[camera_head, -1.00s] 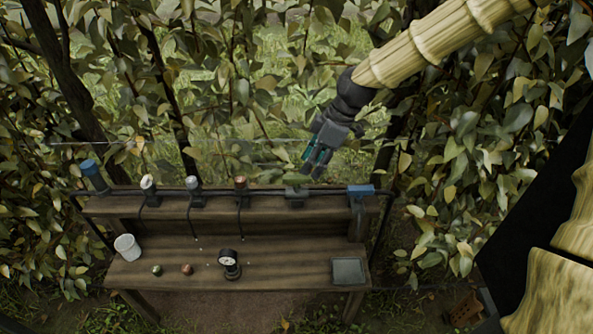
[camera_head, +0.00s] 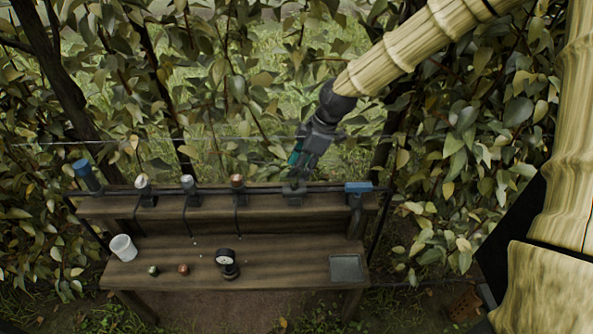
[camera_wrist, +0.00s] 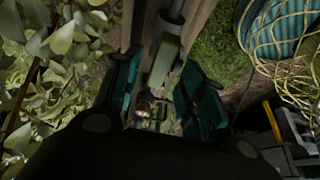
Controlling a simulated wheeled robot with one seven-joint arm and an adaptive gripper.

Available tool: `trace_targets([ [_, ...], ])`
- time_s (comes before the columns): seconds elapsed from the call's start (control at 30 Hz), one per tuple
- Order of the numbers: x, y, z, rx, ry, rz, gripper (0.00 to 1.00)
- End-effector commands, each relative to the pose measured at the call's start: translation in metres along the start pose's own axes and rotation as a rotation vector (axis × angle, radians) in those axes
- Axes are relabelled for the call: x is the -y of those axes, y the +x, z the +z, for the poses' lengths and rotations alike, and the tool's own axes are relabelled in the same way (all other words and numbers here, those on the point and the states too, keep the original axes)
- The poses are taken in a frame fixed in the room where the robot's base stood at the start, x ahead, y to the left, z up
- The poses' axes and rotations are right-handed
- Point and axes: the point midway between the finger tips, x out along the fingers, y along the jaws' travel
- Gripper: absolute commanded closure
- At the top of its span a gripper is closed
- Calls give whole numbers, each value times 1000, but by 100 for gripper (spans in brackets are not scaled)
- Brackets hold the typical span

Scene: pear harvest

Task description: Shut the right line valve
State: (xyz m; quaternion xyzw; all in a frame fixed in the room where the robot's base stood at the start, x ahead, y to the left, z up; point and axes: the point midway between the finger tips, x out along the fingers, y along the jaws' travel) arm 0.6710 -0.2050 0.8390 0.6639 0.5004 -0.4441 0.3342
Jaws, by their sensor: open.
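A valve (camera_head: 294,190) with a grey-green handle sits on the dark pipe along the bench's back shelf, right of the middle. In the wrist view its handle (camera_wrist: 166,60) shows between my two teal-lined fingers. My gripper (camera_head: 298,168) is open and points down just above this valve, partly hiding it. In the wrist view my gripper (camera_wrist: 163,95) has a finger on each side of the handle, with visible gaps. I cannot tell whether either finger touches it.
A blue fitting (camera_head: 358,187) stands right of the valve on the pipe. Several other fittings stand left of it. The bench (camera_head: 290,262) holds a white cup (camera_head: 123,248), a gauge (camera_head: 227,264) and a grey tray (camera_head: 346,268). Leafy branches surround the arm.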

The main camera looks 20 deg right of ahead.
Motion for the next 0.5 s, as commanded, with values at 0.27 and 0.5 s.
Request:
trace_targets([
  [0.27,0,19,0,0,1,1,59],
  [0.5,0,21,0,-1,0,1,59],
])
